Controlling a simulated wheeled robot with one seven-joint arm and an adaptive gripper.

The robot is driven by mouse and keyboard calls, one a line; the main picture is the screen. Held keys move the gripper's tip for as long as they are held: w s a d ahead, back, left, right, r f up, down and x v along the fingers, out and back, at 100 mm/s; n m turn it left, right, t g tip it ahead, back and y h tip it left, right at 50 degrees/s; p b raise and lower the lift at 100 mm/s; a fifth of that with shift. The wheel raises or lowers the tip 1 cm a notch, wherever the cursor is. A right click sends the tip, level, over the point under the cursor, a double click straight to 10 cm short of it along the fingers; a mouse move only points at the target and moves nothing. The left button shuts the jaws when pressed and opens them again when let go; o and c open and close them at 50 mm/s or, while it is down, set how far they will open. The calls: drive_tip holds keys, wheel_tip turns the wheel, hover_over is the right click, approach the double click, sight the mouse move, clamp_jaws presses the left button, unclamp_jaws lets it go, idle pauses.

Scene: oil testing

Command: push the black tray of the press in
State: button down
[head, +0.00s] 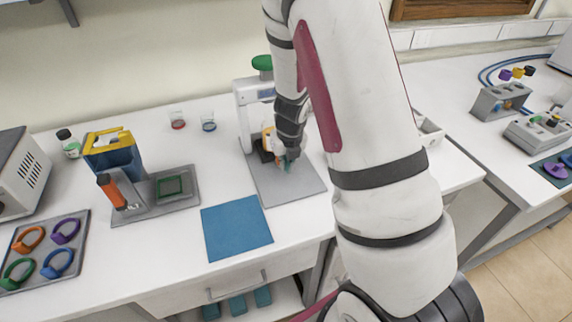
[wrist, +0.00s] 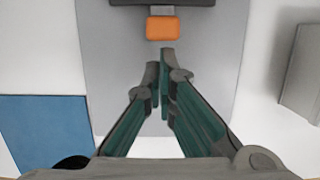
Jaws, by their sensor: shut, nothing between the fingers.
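The press (head: 245,103) is a white frame with a green knob on top, standing on a grey base plate (head: 285,188). The black tray shows in the wrist view as a dark edge (wrist: 162,3) at the top, with an orange block (wrist: 166,28) in front of it. In the head view the dark tray (head: 264,156) is partly hidden by my arm. My gripper (head: 287,163) is over the base plate in front of the tray. In the wrist view my gripper (wrist: 160,55) is shut and empty, its tips just short of the orange block, with a small gap visible.
A blue mat (head: 237,228) lies front left of the base plate. A blue and yellow device (head: 112,152) and a rack of coloured rings (head: 45,248) stand further left. A white box (head: 430,132) is to the right.

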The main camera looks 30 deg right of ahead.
drive_tip(key=w, duration=0.4)
drive_tip(key=shift+d+b, duration=0.3)
drive_tip(key=shift+d, duration=0.05)
drive_tip(key=shift+w+d, duration=0.1)
drive_tip(key=shift+w, duration=0.1)
drive_tip(key=shift+r, duration=0.1)
